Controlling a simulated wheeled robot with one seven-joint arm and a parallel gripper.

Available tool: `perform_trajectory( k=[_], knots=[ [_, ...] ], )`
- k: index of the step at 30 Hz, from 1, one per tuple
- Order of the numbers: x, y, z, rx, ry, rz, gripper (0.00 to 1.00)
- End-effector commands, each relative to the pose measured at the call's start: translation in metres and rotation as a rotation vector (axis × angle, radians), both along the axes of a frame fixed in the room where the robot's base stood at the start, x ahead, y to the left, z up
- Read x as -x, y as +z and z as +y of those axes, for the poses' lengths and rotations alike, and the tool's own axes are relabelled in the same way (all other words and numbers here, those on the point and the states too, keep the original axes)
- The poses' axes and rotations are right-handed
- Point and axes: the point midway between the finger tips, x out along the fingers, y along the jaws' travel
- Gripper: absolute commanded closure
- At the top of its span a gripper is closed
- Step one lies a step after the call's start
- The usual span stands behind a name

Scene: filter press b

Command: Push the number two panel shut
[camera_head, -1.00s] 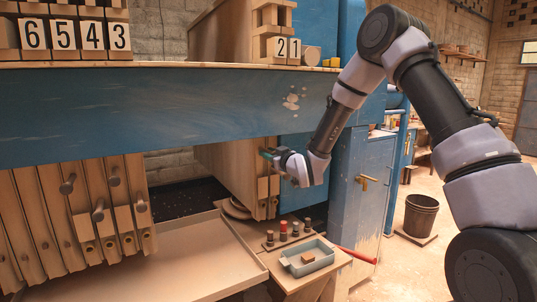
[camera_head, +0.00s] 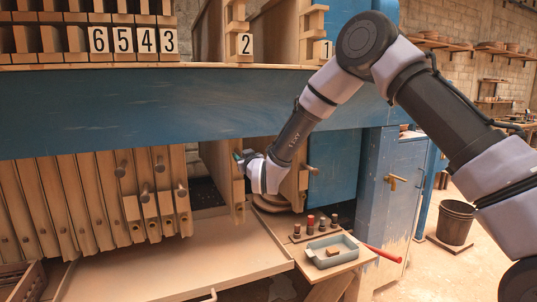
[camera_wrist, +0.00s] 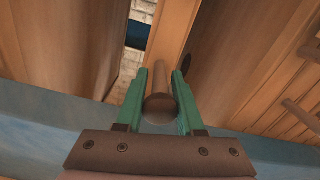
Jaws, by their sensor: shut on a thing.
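The number two panel (camera_head: 222,170) hangs below the blue beam, under its white "2" label (camera_head: 245,44). It stands between the stack numbered 3 to 6 (camera_head: 75,205) on the left and the number one panel (camera_head: 303,178) on the right, with gaps on both sides. My gripper (camera_head: 241,156) is at its front edge. In the wrist view, the green fingers of my gripper (camera_wrist: 162,82) close around a round wooden peg handle (camera_wrist: 160,106) on the panel edge. The fingers hide the peg in the head view.
A beige drip tray (camera_head: 180,262) lies below the panels. A side shelf holds several small pegs (camera_head: 323,225) and a blue-grey tray (camera_head: 333,251), with a red handle (camera_head: 382,253) beside it. A blue cabinet (camera_head: 400,185) stands right. A bucket (camera_head: 455,222) is farther right.

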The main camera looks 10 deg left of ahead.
Motion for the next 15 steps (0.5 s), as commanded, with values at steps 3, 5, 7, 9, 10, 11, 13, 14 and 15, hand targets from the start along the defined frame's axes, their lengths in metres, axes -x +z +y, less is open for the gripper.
perform_trajectory(
  k=[3, 5, 7, 9, 10, 11, 13, 14, 15],
  knots=[
    [0.031, -0.001, 0.042, -0.001, 0.018, 0.004, 1.0],
    [0.041, -0.002, 0.057, -0.001, 0.017, 0.004, 1.0],
    [0.052, -0.001, 0.073, -0.001, 0.016, 0.003, 1.0],
    [0.062, -0.001, 0.087, -0.001, 0.015, 0.003, 1.0],
    [0.066, -0.001, 0.093, -0.001, 0.016, 0.003, 1.0],
    [0.069, -0.002, 0.097, -0.001, 0.014, 0.004, 1.0],
    [0.076, -0.002, 0.108, 0.0, 0.013, 0.003, 1.0],
    [0.078, -0.001, 0.111, 0.0, 0.012, 0.003, 1.0],
    [0.081, -0.001, 0.116, 0.0, 0.011, 0.002, 1.0]
  ],
)
